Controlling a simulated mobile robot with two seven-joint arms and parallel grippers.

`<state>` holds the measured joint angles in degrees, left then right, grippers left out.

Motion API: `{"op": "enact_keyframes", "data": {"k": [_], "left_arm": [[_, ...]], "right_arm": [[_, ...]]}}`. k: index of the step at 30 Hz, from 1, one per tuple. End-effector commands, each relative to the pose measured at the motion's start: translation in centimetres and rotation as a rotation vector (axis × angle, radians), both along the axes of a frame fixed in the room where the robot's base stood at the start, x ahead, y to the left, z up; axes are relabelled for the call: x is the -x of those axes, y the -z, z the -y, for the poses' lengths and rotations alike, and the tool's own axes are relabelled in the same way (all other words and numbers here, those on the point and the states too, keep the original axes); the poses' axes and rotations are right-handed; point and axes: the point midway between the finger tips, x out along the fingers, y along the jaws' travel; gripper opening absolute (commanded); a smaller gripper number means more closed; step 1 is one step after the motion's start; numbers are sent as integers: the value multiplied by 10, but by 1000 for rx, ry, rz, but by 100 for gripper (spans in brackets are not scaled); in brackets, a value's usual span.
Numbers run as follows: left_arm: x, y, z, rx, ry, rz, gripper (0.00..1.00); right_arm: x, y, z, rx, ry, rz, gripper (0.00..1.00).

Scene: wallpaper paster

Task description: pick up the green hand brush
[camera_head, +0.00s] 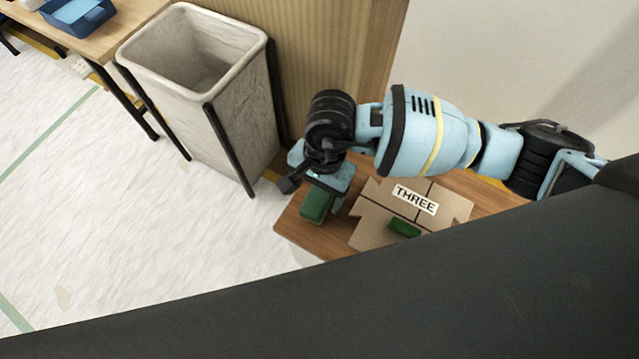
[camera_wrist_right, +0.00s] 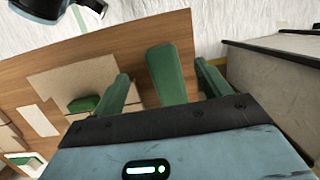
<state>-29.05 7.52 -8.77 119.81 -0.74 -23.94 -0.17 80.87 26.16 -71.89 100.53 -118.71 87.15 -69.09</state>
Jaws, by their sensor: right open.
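The green hand brush (camera_head: 316,204) lies on the small wooden table, close to its left edge. My right gripper (camera_head: 325,192) is above it, its jaws pointing down. In the right wrist view the long green brush (camera_wrist_right: 166,72) lies between the two spread fingers of the right gripper (camera_wrist_right: 161,70), with gaps to both. The fingers are open and do not appear to touch it. My gripper hides part of the brush in the head view. My left gripper is not in view.
A cardboard box (camera_head: 375,215) labelled THREE stands on the wooden table (camera_head: 292,222), with a smaller green block (camera_head: 404,228) on it. A grey bin (camera_head: 225,125) stands to the left. A desk with a blue tray (camera_head: 78,15) is at the upper left.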

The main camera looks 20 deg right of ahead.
Motion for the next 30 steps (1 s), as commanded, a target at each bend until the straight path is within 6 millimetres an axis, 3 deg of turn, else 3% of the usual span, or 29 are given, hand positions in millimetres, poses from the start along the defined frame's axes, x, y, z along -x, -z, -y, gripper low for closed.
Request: {"op": "enact_keyframes", "data": {"k": [3, 7, 13, 20, 26, 30], "left_arm": [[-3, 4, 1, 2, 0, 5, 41], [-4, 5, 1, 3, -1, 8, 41], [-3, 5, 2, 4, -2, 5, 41], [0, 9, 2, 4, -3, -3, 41], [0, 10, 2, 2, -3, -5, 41], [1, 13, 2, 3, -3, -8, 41]], "right_arm": [[-24, 0, 23, 109, -47, 81, 76], [-33, -2, 33, 155, -65, 114, 76], [-34, 0, 34, 159, -67, 116, 76], [-33, 22, 32, 156, -66, 114, 76], [-33, 27, 31, 155, -65, 114, 76], [-33, 45, 28, 156, -65, 112, 76]]}}
